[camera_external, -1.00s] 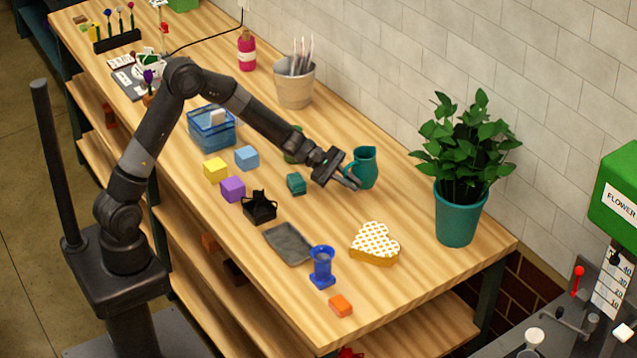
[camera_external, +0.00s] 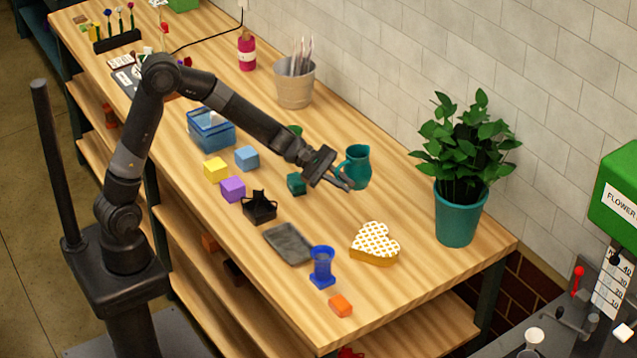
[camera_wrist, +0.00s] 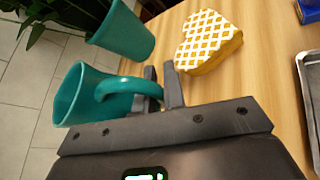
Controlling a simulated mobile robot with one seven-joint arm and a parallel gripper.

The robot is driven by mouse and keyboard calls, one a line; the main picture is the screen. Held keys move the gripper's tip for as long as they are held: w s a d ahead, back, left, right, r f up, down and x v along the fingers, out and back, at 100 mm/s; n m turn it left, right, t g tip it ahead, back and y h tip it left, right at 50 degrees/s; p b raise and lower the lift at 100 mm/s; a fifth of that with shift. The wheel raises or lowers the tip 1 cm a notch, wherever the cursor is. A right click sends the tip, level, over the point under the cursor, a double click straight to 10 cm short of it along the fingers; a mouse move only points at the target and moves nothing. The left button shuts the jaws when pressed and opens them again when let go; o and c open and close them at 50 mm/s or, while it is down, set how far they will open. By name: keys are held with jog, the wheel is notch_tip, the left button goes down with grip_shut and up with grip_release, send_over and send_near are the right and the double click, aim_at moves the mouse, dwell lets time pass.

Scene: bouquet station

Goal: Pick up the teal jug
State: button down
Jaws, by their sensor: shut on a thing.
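The teal jug (camera_external: 356,168) is near the back edge of the wooden table, with its handle toward my gripper (camera_external: 347,186). In the wrist view the jug (camera_wrist: 75,95) is at the left, with its open mouth to the left. My gripper (camera_wrist: 160,88) is shut on the jug's handle (camera_wrist: 128,85); the two fingers are close together around it. In the external view the jug looks upright. Whether its base touches the table is hard to tell.
A potted plant (camera_external: 456,215) in a teal pot stands right of the jug. A heart-shaped box (camera_external: 374,246), a blue vase-like piece (camera_external: 322,266) and a grey tray (camera_external: 289,243) lie toward the front. A dark green cube (camera_external: 296,184) is left of the gripper. The tiled wall is behind.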

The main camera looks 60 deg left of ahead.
jog(key=shift+s+d+r, duration=0.65)
jog(key=shift+s+d, duration=0.05)
jog(key=shift+s, duration=0.1)
